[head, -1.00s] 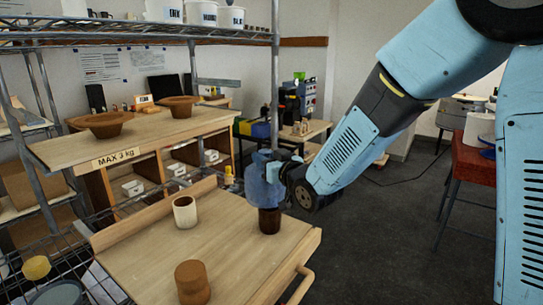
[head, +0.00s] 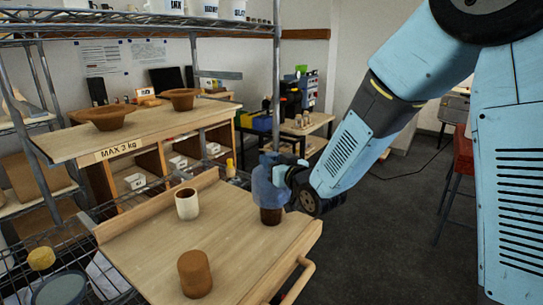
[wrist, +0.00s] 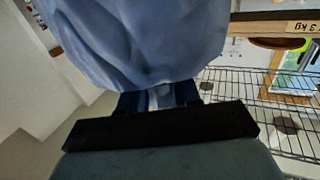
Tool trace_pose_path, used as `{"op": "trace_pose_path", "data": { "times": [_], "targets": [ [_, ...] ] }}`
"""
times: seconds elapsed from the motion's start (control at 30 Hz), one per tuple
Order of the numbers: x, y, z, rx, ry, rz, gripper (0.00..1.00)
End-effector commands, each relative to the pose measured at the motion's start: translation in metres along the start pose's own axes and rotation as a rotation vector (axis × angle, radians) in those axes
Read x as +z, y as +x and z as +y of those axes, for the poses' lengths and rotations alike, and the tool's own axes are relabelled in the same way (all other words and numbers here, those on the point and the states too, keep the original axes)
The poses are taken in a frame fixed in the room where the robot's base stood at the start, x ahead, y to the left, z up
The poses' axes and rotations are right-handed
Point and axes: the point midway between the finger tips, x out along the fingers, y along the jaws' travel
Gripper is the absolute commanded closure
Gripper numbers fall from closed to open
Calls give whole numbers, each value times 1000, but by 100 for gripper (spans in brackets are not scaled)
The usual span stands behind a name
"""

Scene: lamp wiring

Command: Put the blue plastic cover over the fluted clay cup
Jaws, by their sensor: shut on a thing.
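The blue plastic cover (head: 268,188) is a loose, crumpled bag. My gripper (head: 286,174) is shut on its right side. The cover hangs upright over a dark brown cup (head: 270,216) near the tray board's far right edge. It hides the cup's upper part; only the lower part shows below the hem. Fluting on this cup is too small to make out. In the wrist view the cover (wrist: 145,40) fills the upper middle, just beyond my gripper's fingers (wrist: 160,98), and hides the cup.
A white cup (head: 187,204) and an orange-brown cup (head: 195,274) stand on the wooden board (head: 235,245). Wire shelving, with a wooden shelf (head: 80,143) bearing two clay bowls (head: 107,117), rises at left.

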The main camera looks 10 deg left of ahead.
Motion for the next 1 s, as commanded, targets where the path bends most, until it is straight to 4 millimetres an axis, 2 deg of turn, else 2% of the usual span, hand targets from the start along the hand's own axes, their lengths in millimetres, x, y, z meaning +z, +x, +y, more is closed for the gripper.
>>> {"op": "trace_pose_path", "data": {
  "times": [1.0],
  "targets": [
    [65,0,-2,-4,0,-1,100]
  ]
}}
